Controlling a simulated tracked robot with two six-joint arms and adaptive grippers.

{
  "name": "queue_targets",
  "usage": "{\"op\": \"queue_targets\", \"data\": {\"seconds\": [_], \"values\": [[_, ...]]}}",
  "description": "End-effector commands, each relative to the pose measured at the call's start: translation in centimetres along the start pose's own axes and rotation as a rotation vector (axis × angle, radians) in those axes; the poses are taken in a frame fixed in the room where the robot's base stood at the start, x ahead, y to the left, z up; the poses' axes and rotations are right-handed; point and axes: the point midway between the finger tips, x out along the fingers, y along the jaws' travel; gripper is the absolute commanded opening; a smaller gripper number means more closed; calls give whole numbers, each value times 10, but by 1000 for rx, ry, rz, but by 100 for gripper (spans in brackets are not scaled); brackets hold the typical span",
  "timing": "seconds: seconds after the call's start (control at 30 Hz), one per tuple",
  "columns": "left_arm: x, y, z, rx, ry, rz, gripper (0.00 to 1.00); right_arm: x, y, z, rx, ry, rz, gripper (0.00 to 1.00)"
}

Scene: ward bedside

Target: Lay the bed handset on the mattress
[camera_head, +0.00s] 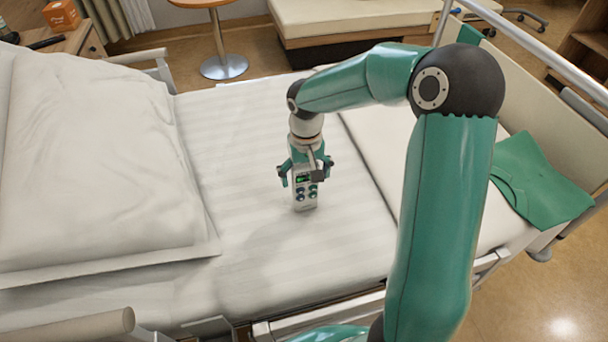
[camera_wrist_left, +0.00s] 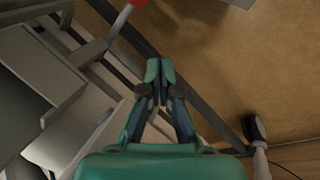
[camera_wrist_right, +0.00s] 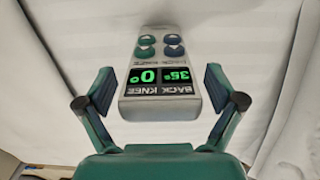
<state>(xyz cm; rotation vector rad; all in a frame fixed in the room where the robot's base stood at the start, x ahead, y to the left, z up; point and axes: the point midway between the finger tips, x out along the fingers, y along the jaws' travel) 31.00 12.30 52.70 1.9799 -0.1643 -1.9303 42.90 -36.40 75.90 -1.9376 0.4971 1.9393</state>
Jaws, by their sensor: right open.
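The bed handset (camera_head: 306,194) is a pale grey remote with green and blue buttons and a lit green display. It appears to rest on the white mattress (camera_head: 265,245) near the middle of the bed. In the right wrist view the handset (camera_wrist_right: 160,65) shows its face, with "BACK KNEE" lettering. My right gripper (camera_head: 305,171) is open over the handset's display end. Its fingers stand apart on both sides, with gaps in the right wrist view (camera_wrist_right: 158,90). My left gripper (camera_wrist_left: 160,75) is shut and empty, above the floor beside a frame.
A large pillow (camera_head: 95,155) covers the left of the bed. A folded green cloth (camera_head: 540,185) lies at the right end by the footboard. Bed rails run along the near and far sides. Bare sheet surrounds the handset.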

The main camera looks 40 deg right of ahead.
Motion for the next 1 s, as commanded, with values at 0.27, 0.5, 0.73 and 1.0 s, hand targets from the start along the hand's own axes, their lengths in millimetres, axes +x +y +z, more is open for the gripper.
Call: {"op": "queue_targets", "data": {"seconds": [0.27, 0.5, 0.73, 1.0], "values": [[-3, 1, 0, 0, 0, 0, 0, -8, 0, -1, 1, 3, -1, 93], [-9, 3, 0, 0, 0, 0, 0, -48, 0, -1, 1, 5, -1, 93], [-15, 5, 0, 0, 0, 0, 0, -94, 0, -1, 0, 5, -1, 93], [-18, 6, 0, 0, 0, 0, 0, -121, 0, 0, 1, 1, -1, 93]]}}
